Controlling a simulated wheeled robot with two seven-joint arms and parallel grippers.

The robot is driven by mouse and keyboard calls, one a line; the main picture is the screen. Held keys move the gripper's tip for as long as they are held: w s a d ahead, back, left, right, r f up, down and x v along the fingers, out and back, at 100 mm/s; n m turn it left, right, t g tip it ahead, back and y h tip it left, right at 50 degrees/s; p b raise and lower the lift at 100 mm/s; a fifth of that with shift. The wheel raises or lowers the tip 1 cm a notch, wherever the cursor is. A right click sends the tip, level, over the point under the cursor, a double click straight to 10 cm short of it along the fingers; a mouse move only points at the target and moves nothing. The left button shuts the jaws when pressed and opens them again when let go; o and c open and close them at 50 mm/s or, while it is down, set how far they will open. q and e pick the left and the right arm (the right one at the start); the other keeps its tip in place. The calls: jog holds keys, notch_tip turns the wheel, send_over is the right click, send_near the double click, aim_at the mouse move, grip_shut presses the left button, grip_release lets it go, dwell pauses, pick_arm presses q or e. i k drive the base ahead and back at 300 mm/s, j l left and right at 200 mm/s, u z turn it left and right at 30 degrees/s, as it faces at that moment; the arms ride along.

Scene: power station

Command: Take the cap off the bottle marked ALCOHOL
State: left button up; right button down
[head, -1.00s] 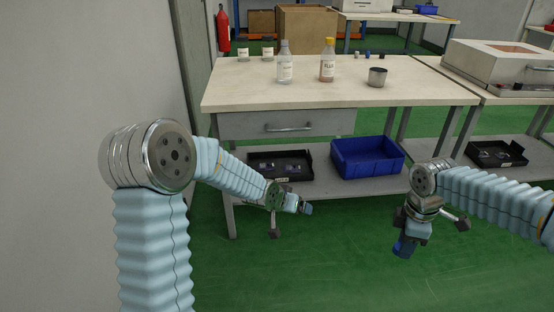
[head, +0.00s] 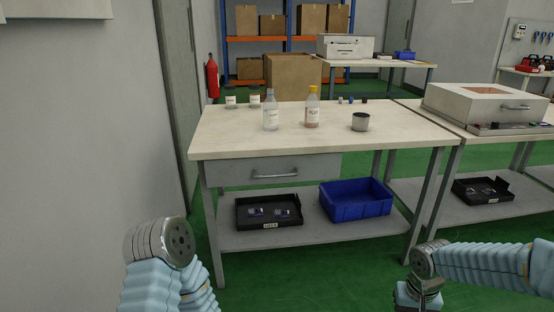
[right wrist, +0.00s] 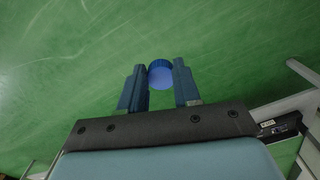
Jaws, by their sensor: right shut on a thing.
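A clear bottle (head: 270,118) with a white label stands upright on the workbench (head: 225,145); no coloured cap shows on its neck. A bottle with a yellow cap (head: 312,108) and an orange-tinted lower part stands to its right. Their label words are too small to read surely. My right gripper (right wrist: 159,68) is shut on a round blue cap (right wrist: 161,76), held between its fingertips over the green floor, away from the bench. In the head view only my arm links show at the bottom; both grippers are out of that frame.
Two small labelled jars (head: 231,101) stand at the bench's back left, a grey metal cup (head: 360,122) at the right. Small dark and blue items (head: 351,100) lie behind it. The lower shelf holds a black tray (head: 268,224) and a blue bin (head: 355,205). The bench front is clear.

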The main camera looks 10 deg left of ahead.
aim_at(270, 110)
jog(key=i+l+u, duration=0.15)
jog(key=l+u, duration=0.15)
jog(key=u, duration=0.2)
jog(key=i+l+u, duration=0.15)
jog(key=l+u, duration=0.6)
jog(key=u, duration=0.2)
jog(key=i, duration=0.05)
